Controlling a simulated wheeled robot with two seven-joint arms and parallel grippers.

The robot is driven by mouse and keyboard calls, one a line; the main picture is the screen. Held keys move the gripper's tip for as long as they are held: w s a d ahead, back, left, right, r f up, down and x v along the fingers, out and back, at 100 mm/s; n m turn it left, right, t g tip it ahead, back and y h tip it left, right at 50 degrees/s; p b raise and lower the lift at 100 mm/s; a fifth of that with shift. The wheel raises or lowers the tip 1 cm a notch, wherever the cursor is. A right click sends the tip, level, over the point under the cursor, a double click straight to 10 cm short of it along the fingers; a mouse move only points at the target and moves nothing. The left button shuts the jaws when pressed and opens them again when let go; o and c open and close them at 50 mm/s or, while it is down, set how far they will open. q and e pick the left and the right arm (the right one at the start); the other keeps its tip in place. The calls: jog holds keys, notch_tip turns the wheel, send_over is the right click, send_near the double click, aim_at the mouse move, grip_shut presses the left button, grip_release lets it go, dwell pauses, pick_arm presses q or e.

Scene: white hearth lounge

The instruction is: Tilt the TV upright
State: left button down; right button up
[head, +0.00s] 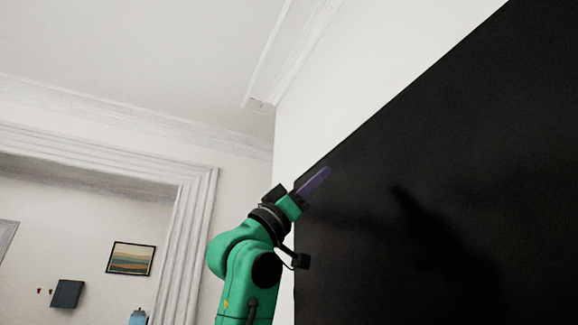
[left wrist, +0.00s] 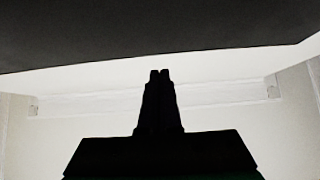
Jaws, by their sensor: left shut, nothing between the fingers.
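The TV (head: 430,180) is a large black panel filling the right of the head view. Its top edge runs at a slant from the middle up to the upper right. My left gripper (head: 324,173) is shut and empty, in front of the TV's upper left corner. I cannot tell whether its tips touch the panel. In the left wrist view the gripper (left wrist: 160,74) is a dark shape with its fingers together, and the dark panel (left wrist: 130,30) spans the top. A dark shape shows on the TV's surface. My right gripper is not in view.
A white wall (head: 350,70) rises behind the TV, with moulding under the ceiling. At the left is a white framed doorway (head: 190,230). Through it a small landscape picture (head: 131,258) hangs on a far wall. The air left of my arm looks free.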

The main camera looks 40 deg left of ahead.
aim_at(357, 178)
pick_arm(q)
jog(key=w, duration=0.3)
jog(key=w+d+p, duration=0.1)
jog(key=w, duration=0.2)
jog(key=w+p, duration=0.1)
jog(key=w, duration=0.1)
jog(key=shift+w+d+r, duration=0.2)
jog(key=shift+w+r, duration=0.05)
jog(key=shift+w, duration=0.15)
jog(key=shift+s+d+r, duration=0.1)
jog(key=shift+s, duration=0.45)
jog(key=shift+w+d, duration=0.15)
jog(key=shift+w, duration=0.1)
jog(key=shift+w+r, duration=0.1)
jog(key=shift+w, duration=0.1)
jog(key=shift+a, duration=0.3)
jog(key=shift+d, duration=0.1)
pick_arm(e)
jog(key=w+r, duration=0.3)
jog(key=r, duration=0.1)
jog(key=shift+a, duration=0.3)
